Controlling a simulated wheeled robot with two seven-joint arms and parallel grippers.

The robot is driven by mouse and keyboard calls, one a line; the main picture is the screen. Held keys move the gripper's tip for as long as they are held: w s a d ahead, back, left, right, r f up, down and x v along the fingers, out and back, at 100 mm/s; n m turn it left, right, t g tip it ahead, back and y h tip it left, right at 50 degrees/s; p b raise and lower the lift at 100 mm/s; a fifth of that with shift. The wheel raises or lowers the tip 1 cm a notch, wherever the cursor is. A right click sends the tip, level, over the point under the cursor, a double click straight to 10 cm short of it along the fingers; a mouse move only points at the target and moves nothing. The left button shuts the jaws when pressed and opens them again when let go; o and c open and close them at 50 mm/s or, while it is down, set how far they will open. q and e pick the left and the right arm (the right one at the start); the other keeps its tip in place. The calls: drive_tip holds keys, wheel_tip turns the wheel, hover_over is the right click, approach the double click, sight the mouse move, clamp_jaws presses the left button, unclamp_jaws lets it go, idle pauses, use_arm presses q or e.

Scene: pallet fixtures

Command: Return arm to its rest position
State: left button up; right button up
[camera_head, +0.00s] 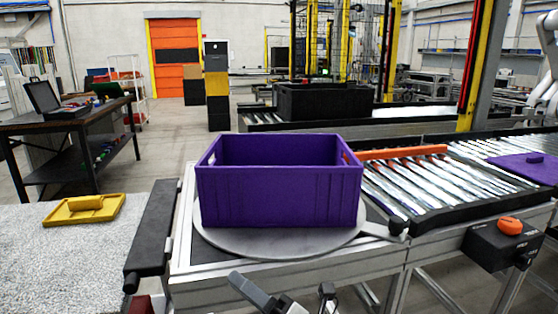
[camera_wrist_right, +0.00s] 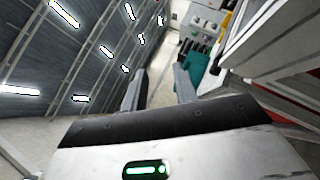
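My right gripper (camera_head: 282,284) shows at the bottom edge of the head view, in front of the conveyor stand. Its two fingers are apart with nothing between them. In the right wrist view the fingers (camera_wrist_right: 160,78) also stand apart and empty, with floor and blurred equipment beyond. Most of the right arm is out of the head view. My left gripper is in neither view. A purple crate (camera_head: 280,195) sits upright on a round grey turntable (camera_head: 235,243), beyond the right gripper and apart from it. The crate's visible inside is empty, but its floor is hidden.
A roller conveyor (camera_head: 430,185) runs right of the crate, with an orange bar (camera_head: 402,152) across it and a purple lid (camera_head: 530,167) at far right. A control box (camera_head: 495,245) with an orange knob is at front right. A yellow piece (camera_head: 85,209) lies on the left grey surface.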

drive_tip(key=s+d+f+m+h, duration=0.8)
drive_tip(key=f+m, duration=0.3)
drive_tip(key=m, duration=0.5)
drive_tip(key=s+d+f+m+h, duration=0.8)
drive_tip(key=d+f+m, duration=0.3)
drive_tip(key=m, duration=0.6)
drive_tip(key=shift+s+d+m, duration=0.3)
drive_tip(key=shift+s, duration=0.05)
